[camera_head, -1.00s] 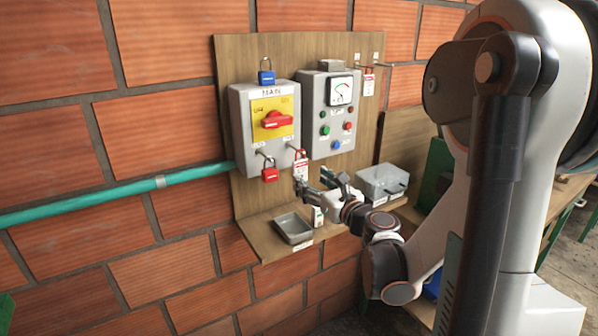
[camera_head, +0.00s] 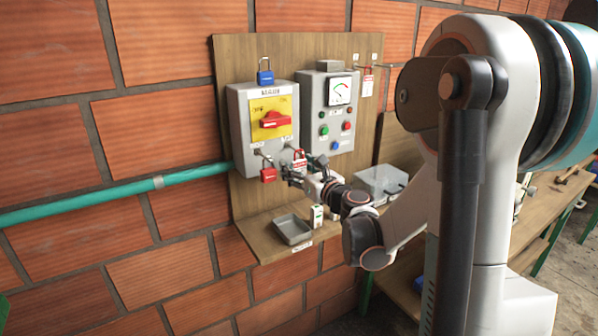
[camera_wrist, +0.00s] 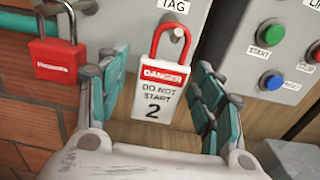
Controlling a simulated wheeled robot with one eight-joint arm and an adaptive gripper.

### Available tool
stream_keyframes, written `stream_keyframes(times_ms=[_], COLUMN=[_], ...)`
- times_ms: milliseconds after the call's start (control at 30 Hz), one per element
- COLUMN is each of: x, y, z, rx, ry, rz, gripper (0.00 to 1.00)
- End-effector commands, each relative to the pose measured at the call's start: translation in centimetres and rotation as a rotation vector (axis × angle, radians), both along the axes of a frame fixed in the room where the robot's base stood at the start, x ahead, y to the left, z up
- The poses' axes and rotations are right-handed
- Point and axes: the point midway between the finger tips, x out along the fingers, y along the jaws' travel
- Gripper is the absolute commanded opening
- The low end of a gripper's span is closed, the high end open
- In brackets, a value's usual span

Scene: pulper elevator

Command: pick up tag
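The tag (camera_wrist: 158,90) is a white lockout tag with a red hoop, reading "DANGER DO NOT START 2". It hangs from a peg under the "TAG" label on the grey main switch box (camera_head: 241,108). In the wrist view my gripper (camera_wrist: 152,92) is open, with one teal-padded finger on each side of the tag and a gap visible at the right finger. In the head view my gripper (camera_head: 294,172) is at the lower right of the box and partly covers the tag (camera_head: 300,157).
A red padlock (camera_wrist: 58,60) hangs just left of my gripper. The control panel (camera_wrist: 265,40) with buttons is to the right. Below, a grey tray (camera_head: 291,228) and a small white-and-green item (camera_head: 317,216) sit on the wooden shelf (camera_head: 268,238). Another tag (camera_head: 367,85) hangs at upper right.

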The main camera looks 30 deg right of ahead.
Motion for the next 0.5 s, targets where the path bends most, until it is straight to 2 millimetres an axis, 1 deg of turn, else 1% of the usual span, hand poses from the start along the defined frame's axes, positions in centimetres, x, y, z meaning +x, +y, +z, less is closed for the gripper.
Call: stream_keyframes(times_ms=[33, 133, 167, 500], x=[-0.01, -0.02, -0.02, -0.04], y=[0.00, -0.01, -0.01, -0.01], z=[0.00, 0.00, 0.00, 0.05], rx=[0.000, 0.000, 0.000, 0.000], ry=[0.000, 0.000, 0.000, 0.000], rz=[0.000, 0.000, 0.000, 0.000], gripper=[0.46, 0.23, 0.19, 0.19])
